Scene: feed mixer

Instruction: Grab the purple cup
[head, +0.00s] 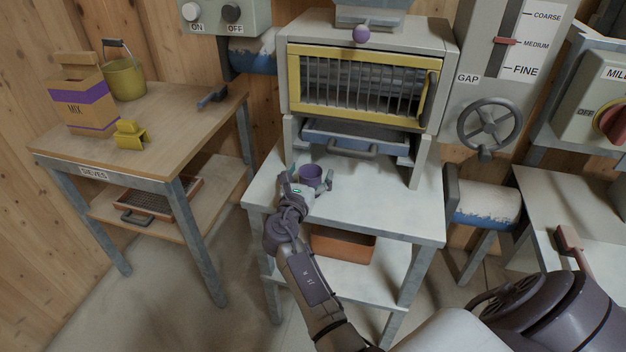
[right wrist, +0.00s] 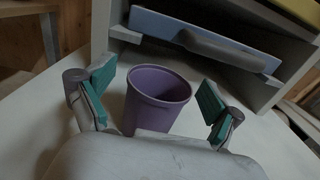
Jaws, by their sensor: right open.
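The purple cup (head: 311,175) stands upright on the white table (head: 400,213) below the machine in the head view. My right gripper (head: 309,182) reaches it from the front. In the right wrist view, the purple cup (right wrist: 157,95) sits between the two teal-padded fingers of my open right gripper (right wrist: 151,95). A gap shows between each pad and the cup. The lower front of the cup is hidden by my gripper's palm. My left gripper is not in view.
A machine with a yellow-framed grille (head: 362,88) and a blue drawer (head: 355,138) stands just behind the cup. An orange bin (head: 342,245) sits on the shelf below.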

